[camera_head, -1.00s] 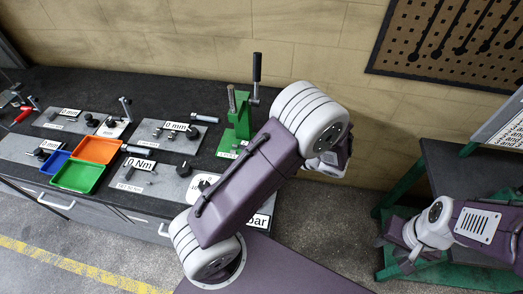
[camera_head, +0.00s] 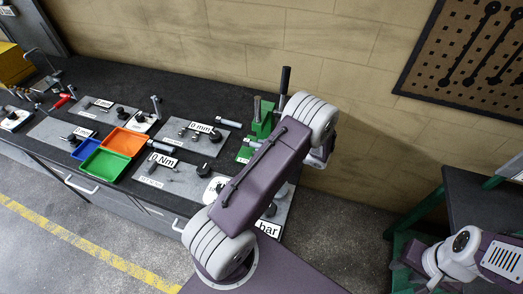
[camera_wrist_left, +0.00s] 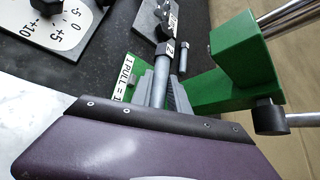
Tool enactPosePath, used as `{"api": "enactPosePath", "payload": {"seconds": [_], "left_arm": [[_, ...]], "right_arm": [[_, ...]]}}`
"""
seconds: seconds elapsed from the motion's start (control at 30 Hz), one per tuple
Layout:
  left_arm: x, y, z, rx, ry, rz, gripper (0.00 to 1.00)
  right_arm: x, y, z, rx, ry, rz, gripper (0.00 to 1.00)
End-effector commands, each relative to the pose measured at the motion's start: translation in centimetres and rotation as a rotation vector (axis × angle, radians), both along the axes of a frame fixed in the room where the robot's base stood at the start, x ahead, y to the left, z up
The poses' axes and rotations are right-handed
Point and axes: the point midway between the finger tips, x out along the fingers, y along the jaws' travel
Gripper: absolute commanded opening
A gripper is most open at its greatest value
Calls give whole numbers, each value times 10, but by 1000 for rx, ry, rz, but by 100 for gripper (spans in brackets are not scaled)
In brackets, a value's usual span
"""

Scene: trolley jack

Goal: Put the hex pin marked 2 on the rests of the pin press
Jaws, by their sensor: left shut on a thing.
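The green pin press (camera_head: 262,127) stands at the right end of the dark bench in the head view, partly hidden by my left arm. It also fills the upper right of the left wrist view (camera_wrist_left: 245,55). The hex pin marked 2 (camera_wrist_left: 167,52) is a grey pin between my left gripper's fingers (camera_wrist_left: 166,95), its hex head pointing away from the gripper. The fingers are shut on its shank beside the press. Whether the pin touches the press is unclear. My right gripper (camera_head: 414,262) is at the lower right, small and unclear.
A second grey pin (camera_wrist_left: 184,56) is close beside the held one. A dial plate (camera_wrist_left: 62,22) lies left of the press. Orange (camera_head: 122,142) and green (camera_head: 103,164) trays and several gauge plates sit further left on the bench. A dark table (camera_head: 480,205) stands at right.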

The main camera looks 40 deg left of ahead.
Motion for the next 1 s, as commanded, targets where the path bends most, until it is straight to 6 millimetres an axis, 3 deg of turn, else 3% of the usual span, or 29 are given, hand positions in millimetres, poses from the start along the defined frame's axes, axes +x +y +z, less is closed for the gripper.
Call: {"api": "enactPosePath", "payload": {"seconds": [0.27, 0.5, 1.0], "left_arm": [[5, 11, -11, 3, 1, -1, 0], [5, 11, -45, 2, 0, -1, 0], [5, 10, -55, 3, -1, -2, 0]], "right_arm": [[0, 0, 5, 0, 0, 0, 36], [0, 0, 15, 0, 0, 0, 36], [0, 0, 4, 0, 0, 0, 36]]}}
